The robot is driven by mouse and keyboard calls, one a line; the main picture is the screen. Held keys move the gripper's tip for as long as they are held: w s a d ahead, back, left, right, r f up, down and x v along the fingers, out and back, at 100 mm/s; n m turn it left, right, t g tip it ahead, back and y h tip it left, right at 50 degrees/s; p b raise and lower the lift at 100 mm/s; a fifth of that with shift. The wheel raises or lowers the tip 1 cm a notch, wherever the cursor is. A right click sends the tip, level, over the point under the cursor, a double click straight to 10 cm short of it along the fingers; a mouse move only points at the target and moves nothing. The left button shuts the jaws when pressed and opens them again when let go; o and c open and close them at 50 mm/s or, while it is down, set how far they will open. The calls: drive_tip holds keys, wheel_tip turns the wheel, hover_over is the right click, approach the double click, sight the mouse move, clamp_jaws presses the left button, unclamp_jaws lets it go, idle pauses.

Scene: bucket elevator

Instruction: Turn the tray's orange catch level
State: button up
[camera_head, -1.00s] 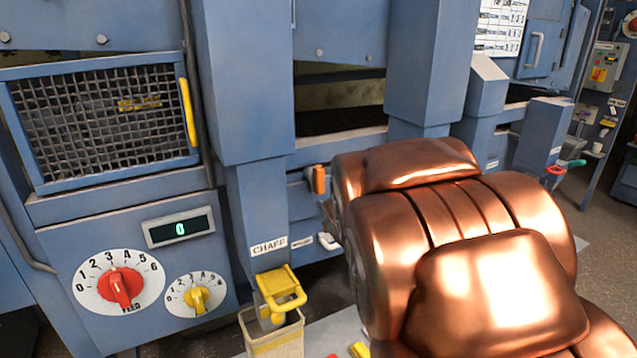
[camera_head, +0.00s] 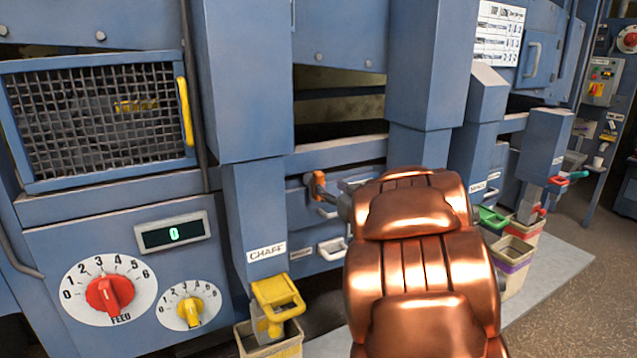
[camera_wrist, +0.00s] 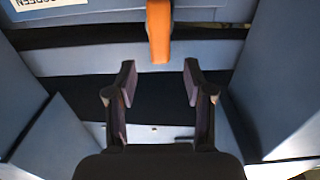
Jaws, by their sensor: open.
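The orange catch (camera_head: 317,185) stands upright on the blue front of the machine, in the bay right of the CHAFF post. It also shows in the wrist view (camera_wrist: 159,32), at the top centre, its length running up and down the picture. The blue tray front (camera_head: 298,204) is behind it, partly hidden by my arm. My gripper (camera_wrist: 159,76) is open and empty. Its two fingertips are spread to either side of the catch's line, and the catch's end lies just beyond them, apart from both. In the head view my arm hides most of the gripper.
A yellow CHAFF flap (camera_head: 277,294) sits over a bin (camera_head: 268,340) at lower left. A white pull handle (camera_head: 333,249) is below the catch. Blue posts (camera_head: 245,85) flank the bay. Green and red handled spouts and bins (camera_head: 512,258) stand to the right. Open floor lies at far right.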

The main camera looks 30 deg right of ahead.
sight(321, 181)
drive_tip(key=shift+w+d+f, duration=0.1)
drive_tip(key=shift+w+d, duration=0.05)
drive_tip(key=shift+w, duration=1.65)
drive_tip(key=shift+w+d, duration=0.15)
drive_tip(key=shift+w, duration=1.6)
drive_tip(key=shift+c, duration=0.2)
clamp_jaws()
